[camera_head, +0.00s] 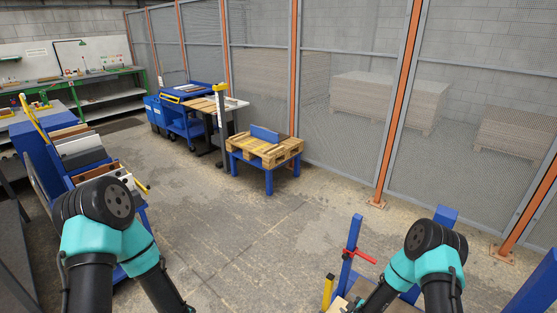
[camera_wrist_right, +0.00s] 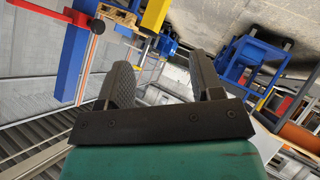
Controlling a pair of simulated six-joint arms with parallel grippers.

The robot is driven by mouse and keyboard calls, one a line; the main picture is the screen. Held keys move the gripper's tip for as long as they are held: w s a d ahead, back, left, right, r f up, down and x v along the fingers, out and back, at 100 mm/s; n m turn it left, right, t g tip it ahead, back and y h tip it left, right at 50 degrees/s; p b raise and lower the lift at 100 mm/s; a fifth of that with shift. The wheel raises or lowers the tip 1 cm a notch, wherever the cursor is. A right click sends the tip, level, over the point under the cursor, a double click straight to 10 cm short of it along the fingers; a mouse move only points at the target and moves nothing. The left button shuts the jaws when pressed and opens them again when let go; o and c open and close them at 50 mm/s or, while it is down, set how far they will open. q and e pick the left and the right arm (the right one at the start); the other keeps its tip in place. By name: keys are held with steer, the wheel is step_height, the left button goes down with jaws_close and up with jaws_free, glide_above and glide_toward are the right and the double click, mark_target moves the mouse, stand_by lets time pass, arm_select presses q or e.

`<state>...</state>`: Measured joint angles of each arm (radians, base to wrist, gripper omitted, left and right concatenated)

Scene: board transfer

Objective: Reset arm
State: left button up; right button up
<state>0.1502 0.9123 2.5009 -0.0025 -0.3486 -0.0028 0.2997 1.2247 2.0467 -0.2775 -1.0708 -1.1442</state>
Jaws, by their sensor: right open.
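My right gripper is best seen in the right wrist view (camera_wrist_right: 163,78), with its two dark fingers apart and nothing visible between them. In the head view my right arm comes in at the bottom right and its forearm points down and left; its fingertips cannot be made out there. My left arm shows at the bottom left of the head view, with its forearm running down out of the picture, so its gripper is hidden. Several boards (camera_head: 84,147) stand in a blue rack at the left. A blue piece (camera_head: 264,134) rests on a wooden pallet (camera_head: 277,151) on blue legs.
A blue frame with a red clamp-like part (camera_head: 360,254) stands near my right arm. A blue cart (camera_head: 184,118) and a wood-topped table (camera_head: 200,104) stand farther back. Mesh fencing (camera_head: 340,100) closes the right side. The concrete floor (camera_head: 230,225) between is clear.

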steer(key=s+a+r+m+g, duration=0.1)
steer(key=s+r+m+g, duration=0.2)
steer(key=s, duration=0.4)
steer(key=s+a+r+m+g, duration=0.2)
steer(key=s+m, duration=0.3)
steer(key=s, duration=0.3)
steer(key=s+a+r+m+g+y, duration=0.1)
steer(key=s+r+m+g, duration=0.3)
steer(key=s, duration=0.4)
steer(key=shift+s+a+g, duration=0.25)
steer(key=shift+a+g, duration=0.35)
steer(key=shift+a, duration=0.05)
